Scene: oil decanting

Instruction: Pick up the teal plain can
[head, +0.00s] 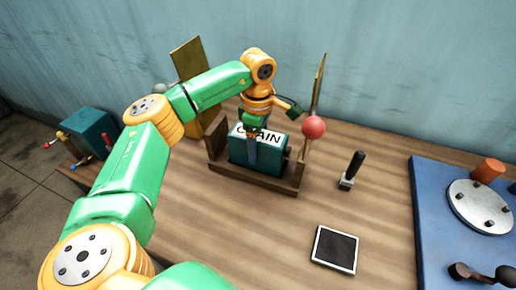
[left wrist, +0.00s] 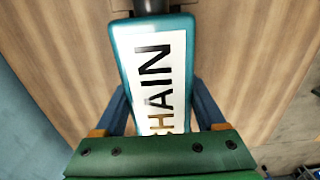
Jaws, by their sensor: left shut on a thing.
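A teal can (head: 270,157) with a white label stands within a brown wooden cradle (head: 247,182) on the table. In the left wrist view the can (left wrist: 122,50) fills the middle, its label reading "CHAIN" and its dark cap at the top edge. My left gripper (head: 252,150) is over the can from above, its two blue fingers on opposite sides of the body, shut on it. I cannot tell whether the can's base touches the cradle floor. My right gripper is not in view.
A red ball (head: 314,127) on an upright post is close right of the can. A teal box (head: 91,135) with coloured knobs is at the left. A black-handled tool (head: 352,170), a dark square pad (head: 335,249) and a blue panel (head: 430,225) lie to the right. The front middle is clear.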

